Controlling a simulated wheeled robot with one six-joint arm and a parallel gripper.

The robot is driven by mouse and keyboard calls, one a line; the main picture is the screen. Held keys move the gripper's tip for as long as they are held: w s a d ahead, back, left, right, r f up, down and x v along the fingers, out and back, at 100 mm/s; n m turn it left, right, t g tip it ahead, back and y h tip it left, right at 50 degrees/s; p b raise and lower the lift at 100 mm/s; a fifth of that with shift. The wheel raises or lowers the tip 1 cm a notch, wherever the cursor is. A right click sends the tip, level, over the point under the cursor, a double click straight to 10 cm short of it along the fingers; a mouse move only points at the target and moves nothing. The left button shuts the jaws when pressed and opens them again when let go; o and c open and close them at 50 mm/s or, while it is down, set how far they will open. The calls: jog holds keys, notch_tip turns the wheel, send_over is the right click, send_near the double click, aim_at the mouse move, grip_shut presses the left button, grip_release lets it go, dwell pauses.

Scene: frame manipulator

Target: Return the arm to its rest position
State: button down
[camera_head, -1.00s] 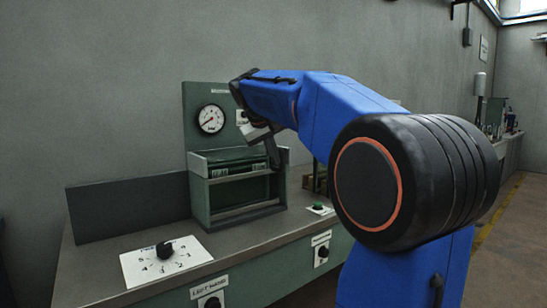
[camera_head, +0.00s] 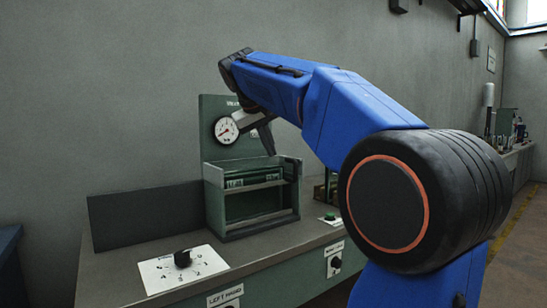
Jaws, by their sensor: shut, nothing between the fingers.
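My blue arm reaches in from the right, with its black round joint large in front. My gripper (camera_head: 268,146) hangs from the arm's far end, fingers pointing down. It is shut and empty. It is in front of the green panel with the round gauge (camera_head: 227,130) and appears above the open green box (camera_head: 251,198) on the bench. Whether it touches anything there cannot be told, but it seems clear of the box.
The grey bench (camera_head: 130,251) carries a white dial plate with a black knob (camera_head: 182,259) at the left and a green button (camera_head: 330,217) at the right. Black knobs sit on the bench front. Open floor (camera_head: 517,215) lies at the far right.

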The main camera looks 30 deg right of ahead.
jog(key=shift+s+a+r, duration=0.15)
jog(key=shift+a+r, duration=0.1)
jog(key=shift+r, duration=0.1)
jog(key=s+a+f+n+y, duration=0.1)
jog(key=s+a+f+y, duration=0.1)
jog(key=s+a+f, duration=0.3)
jog(key=s+a+f+n+y, duration=0.1)
jog(key=s+a+f, duration=0.5)
jog(key=s+f, duration=0.8)
jog(key=s+a+f+n+t+y, duration=0.1)
jog(key=s+a+f+y, duration=0.2)
jog(key=f, duration=1.8)
jog(key=s+a, duration=0.3)
jog(key=s, duration=0.4)
jog(key=shift+s+f, duration=0.2)
